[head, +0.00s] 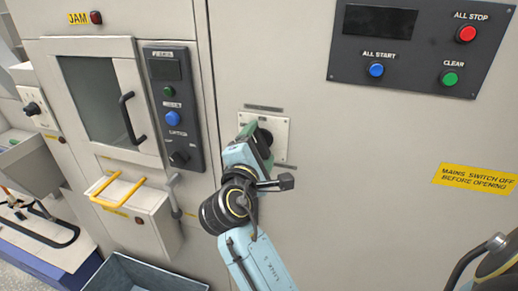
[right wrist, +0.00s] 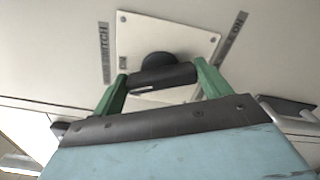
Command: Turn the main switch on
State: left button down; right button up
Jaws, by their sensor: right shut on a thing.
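The main switch is a black rotary knob (head: 265,136) on a pale square plate (head: 281,148) with screws at its corners, on the cabinet front. In the right wrist view the knob's dark bar (right wrist: 163,78) lies crosswise between the green fingers, slightly tilted in the picture. The plate (right wrist: 190,38) has a dark label strip on either side, one ending in "SWITCH". My right gripper (head: 261,143) is shut on the knob, and its fingers (right wrist: 161,78) touch the bar's two ends. In the head view the gripper partly hides the knob. My left gripper is not in view.
A panel (head: 414,75) with red, blue and green buttons is at upper right. A yellow label (head: 475,179) reads "MAINS SWITCH OFF BEFORE OPENING". Left are a control strip (head: 189,136), a handled windowed door (head: 97,88) and a yellow-handled box (head: 135,222). A blue-grey bin (head: 150,275) stands below.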

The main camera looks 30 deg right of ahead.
jog(key=m+b, duration=0.2)
jog(key=m, duration=0.2)
jog(key=shift+f+m, duration=0.15)
jog(key=shift+m, duration=0.25)
dwell(0.4)
jog(key=o, duration=1)
jog(key=b+v, duration=0.1)
jog(key=v, duration=0.6)
jog(key=shift+s+a, duration=0.15)
jog(key=shift+s, duration=0.1)
